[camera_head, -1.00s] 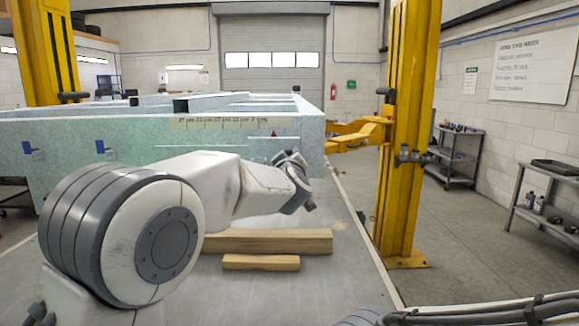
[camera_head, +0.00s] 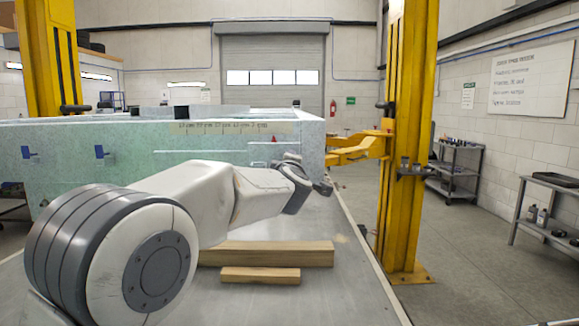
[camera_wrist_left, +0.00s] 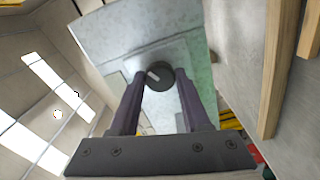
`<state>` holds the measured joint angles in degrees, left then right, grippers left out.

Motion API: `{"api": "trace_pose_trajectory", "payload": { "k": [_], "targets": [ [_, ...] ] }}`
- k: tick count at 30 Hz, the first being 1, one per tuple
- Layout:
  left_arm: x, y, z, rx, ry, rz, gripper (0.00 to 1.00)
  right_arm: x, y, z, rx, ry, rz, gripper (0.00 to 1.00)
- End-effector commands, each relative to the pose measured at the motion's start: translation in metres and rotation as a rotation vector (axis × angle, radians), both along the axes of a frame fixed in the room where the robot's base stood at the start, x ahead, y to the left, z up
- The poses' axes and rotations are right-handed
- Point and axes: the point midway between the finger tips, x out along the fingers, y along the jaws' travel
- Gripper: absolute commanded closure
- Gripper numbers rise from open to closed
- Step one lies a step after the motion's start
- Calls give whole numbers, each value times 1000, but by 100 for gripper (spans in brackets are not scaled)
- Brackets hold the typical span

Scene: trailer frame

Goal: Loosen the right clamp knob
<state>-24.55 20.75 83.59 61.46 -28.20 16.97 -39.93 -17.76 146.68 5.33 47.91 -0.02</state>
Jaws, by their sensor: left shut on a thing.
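In the left wrist view a round dark knob (camera_wrist_left: 158,70) with a pale bar across its face sits at the end of a grey-green metal part (camera_wrist_left: 125,30). My left gripper (camera_wrist_left: 160,84) is shut on this knob, one finger on each side. In the head view my left gripper (camera_head: 308,184) is near the right front corner of the large pale green frame (camera_head: 225,145). The knob is hidden there. My right gripper is out of view.
Two wooden blocks, a longer one (camera_head: 270,254) and a shorter one (camera_head: 260,275), lie on the grey table (camera_head: 345,300) below my left arm. Blue clamps (camera_head: 100,152) sit on the frame's front face. A yellow lift post (camera_head: 405,160) stands right of the table.

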Motion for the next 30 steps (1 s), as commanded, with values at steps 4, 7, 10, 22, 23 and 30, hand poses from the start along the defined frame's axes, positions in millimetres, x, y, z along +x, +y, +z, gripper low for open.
{"api": "trace_pose_trajectory", "payload": {
  "k": [4,7,10,22,23,30],
  "targets": [
    [0,0,0,-12,0,1,100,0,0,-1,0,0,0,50],
    [0,0,0,-13,0,1,100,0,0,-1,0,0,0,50],
    [0,0,0,-13,1,1,100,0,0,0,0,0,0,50],
    [0,0,0,-11,0,0,23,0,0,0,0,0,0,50],
    [0,0,0,-11,0,0,23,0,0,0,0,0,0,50],
    [-14,-1,-1,-11,-1,0,23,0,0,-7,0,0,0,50]
  ]
}}
